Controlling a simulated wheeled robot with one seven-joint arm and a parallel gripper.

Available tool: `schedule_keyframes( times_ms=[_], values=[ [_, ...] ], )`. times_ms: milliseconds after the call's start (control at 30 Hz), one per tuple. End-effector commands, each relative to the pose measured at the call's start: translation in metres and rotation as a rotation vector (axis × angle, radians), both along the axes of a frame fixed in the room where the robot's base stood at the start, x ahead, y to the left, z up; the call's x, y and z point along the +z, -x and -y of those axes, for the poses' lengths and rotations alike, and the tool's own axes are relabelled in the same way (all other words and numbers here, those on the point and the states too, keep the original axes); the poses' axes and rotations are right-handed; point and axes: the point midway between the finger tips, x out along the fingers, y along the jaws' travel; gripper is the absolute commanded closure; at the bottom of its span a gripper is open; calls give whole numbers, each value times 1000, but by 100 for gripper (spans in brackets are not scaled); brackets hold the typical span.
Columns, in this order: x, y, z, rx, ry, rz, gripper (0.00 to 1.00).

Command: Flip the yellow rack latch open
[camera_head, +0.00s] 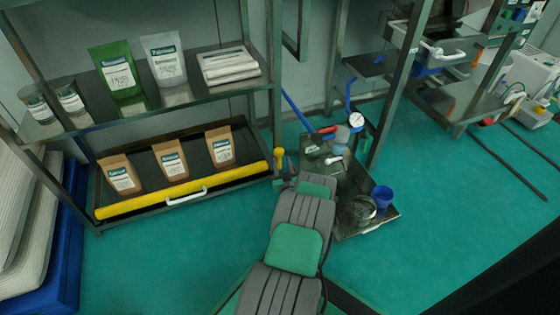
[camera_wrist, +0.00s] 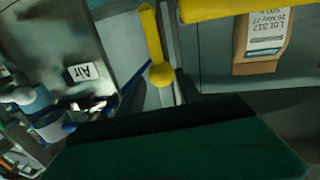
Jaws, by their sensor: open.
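The yellow rack latch (camera_head: 279,158) is at the right front post of the rack, beside the right end of the yellow drawer front. In the wrist view the latch (camera_wrist: 155,45) is a yellow bar with a round knob at its lower end, against a grey post. My gripper (camera_head: 288,166) is at the far end of my arm, close to the latch, and is open. Its fingertips are small and partly hidden by my arm in the head view. In the wrist view a dark green block of mine fills the bottom, below the knob. I cannot tell whether anything touches the latch.
The yellow-fronted drawer (camera_head: 150,206) with a white handle holds brown pouches (camera_head: 170,160). A green pouch (camera_head: 117,72) and others stand on the shelf above. A tray with a blue cup (camera_head: 382,196) is right of my arm. Green floor (camera_head: 440,215) is open at right.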

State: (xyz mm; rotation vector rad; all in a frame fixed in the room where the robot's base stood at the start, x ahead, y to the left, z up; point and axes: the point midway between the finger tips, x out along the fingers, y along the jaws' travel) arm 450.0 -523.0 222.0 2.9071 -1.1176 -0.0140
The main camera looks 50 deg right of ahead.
Motion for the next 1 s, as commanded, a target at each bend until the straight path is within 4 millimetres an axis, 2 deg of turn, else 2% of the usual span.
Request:
schedule_keyframes(
  times_ms=[100, 200, 500, 1000],
  values=[
    [-4, -18, 14, 3, 4, -1, 59],
    [-2, -25, 22, 2, 1, 0, 59],
    [0, -28, 24, 1, -1, 0, 59],
    [0, -28, 24, 2, -1, 0, 100]
  ],
)
